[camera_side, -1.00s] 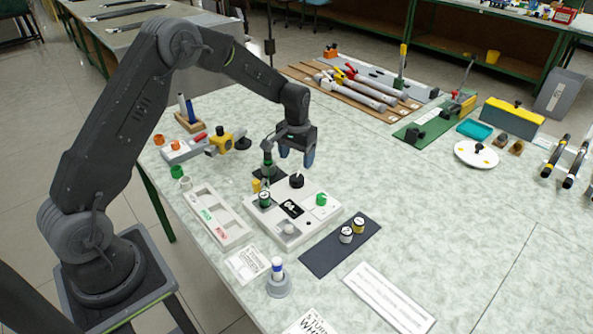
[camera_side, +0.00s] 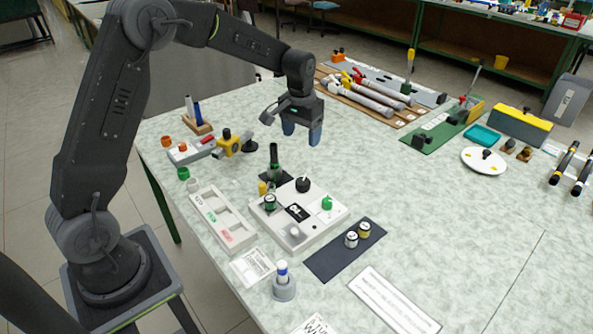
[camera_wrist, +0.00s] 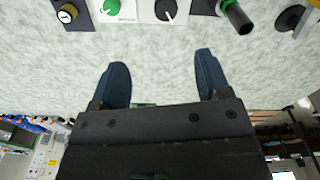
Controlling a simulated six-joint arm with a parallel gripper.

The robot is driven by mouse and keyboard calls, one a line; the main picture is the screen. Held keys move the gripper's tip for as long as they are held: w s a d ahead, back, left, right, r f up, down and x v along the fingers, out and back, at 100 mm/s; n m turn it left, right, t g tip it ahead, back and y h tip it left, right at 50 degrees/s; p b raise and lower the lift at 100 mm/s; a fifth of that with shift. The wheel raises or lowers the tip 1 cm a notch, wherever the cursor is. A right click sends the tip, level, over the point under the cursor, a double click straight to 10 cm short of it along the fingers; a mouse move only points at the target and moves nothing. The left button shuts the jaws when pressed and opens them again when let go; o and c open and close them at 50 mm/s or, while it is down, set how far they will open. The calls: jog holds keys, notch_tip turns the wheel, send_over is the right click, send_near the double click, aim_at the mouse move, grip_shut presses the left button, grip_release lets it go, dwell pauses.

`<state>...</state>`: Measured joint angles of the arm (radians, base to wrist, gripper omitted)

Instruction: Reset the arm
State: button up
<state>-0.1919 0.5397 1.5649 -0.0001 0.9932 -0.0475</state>
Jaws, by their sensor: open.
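My gripper (camera_side: 302,133) hangs in the air above the table, behind the white control block in the side view. Its two blue fingers are apart with nothing between them. It also shows open and empty in the wrist view (camera_wrist: 160,82), over bare tabletop. The white block (camera_side: 297,212) carries a black knob (camera_side: 302,185), a green knob (camera_side: 327,203) and a small dark label. A dark upright cylinder with a green band (camera_side: 273,160) stands on a dark pad behind the block.
A compartment tray (camera_side: 222,218) lies left of the block. A dark mat (camera_side: 345,250) with two small labelled pots lies to its right. A white-and-blue piece stands in a grey holder (camera_side: 283,284) in front. Rods on a wooden board (camera_side: 370,100) lie behind. The table's right middle is clear.

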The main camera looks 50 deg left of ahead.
jog(key=s+d+r+m+t, duration=0.1)
jog(key=s+d+r, duration=0.2)
jog(key=s+r, duration=0.3)
jog(key=s+d+r+t, duration=0.1)
jog(key=s+d+r, duration=0.2)
jog(key=s+r, duration=0.35)
jog(key=s+d+m+t, duration=0.1)
jog(key=s+d+t, duration=0.2)
jog(key=s, duration=1.3)
jog(key=shift+d+f+m, duration=0.15)
jog(key=shift+d+m, duration=0.05)
jog(key=shift+m, duration=0.2)
jog(key=shift+w, duration=0.1)
